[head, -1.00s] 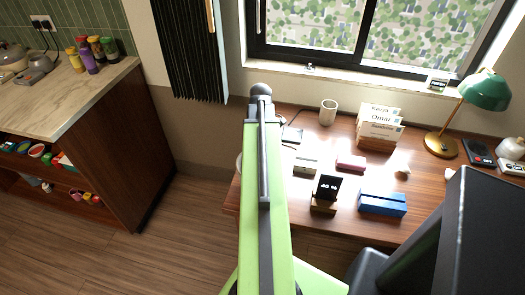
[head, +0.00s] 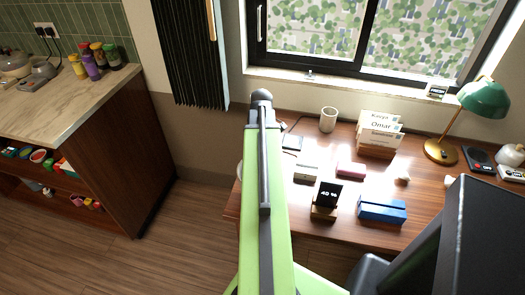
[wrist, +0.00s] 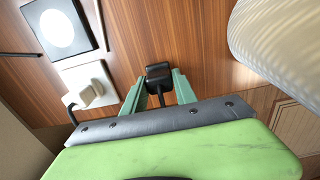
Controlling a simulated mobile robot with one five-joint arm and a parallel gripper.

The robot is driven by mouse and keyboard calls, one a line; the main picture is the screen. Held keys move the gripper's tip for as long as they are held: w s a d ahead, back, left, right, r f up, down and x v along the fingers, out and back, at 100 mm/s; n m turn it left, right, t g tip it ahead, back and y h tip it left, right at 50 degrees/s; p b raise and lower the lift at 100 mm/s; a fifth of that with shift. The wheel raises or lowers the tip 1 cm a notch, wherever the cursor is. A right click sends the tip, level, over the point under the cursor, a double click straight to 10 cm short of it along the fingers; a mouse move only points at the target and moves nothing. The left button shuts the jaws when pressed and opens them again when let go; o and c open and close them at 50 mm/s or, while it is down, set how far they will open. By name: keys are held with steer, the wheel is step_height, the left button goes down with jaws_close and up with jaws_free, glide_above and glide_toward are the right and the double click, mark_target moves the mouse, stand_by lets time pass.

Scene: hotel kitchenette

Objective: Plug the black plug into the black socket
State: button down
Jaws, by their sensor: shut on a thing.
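My gripper (wrist: 160,88) shows in the wrist view, its two green fingers shut on the black plug (wrist: 158,72). The plug's dark cable runs down between the fingers. A black square plate with a white round face (wrist: 62,28) lies up and left of the plug, apart from it; I cannot tell if it is the black socket. A white plug (wrist: 88,94) sits at a white square plate (wrist: 92,76) below that. In the head view my arm hides the gripper and the plug. A dark flat square (head: 291,142) lies on the desk just right of the arm.
The wooden desk (head: 285,215) carries a cup (head: 328,119), a letter rack (head: 377,150), a small dark display (head: 327,194), a blue block (head: 382,210) and a green lamp (head: 484,97). A large pale ribbed object (wrist: 277,40) fills the wrist view's upper right. A counter (head: 60,105) stands left.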

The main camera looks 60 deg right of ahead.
steer(key=r+p, duration=0.2)
steer(key=r, duration=0.1)
steer(key=s+r+p, duration=0.1)
steer(key=p, duration=0.1)
steer(key=shift+s+d+r, duration=0.1)
steer(key=shift+d+r, duration=0.15)
steer(key=shift+r, duration=0.1)
steer(key=s+d+r+p, duration=0.4)
steer(key=s+r+p, duration=0.1)
steer(key=s, duration=0.4)
steer(key=shift+s+d+r, duration=0.2)
steer(key=shift+r, duration=0.05)
steer(key=w+d+f+b, duration=0.2)
steer(key=w+d+f, duration=0.1)
steer(key=d, duration=0.7)
steer(key=shift+w+d+b, duration=0.15)
steer(key=shift+w+b, duration=0.25)
steer(key=shift+w, duration=0.5)
steer(key=shift+f, duration=0.15)
step_height(320, 180, down, 6)
steer(key=b, duration=0.5)
steer(key=shift+b, duration=0.4)
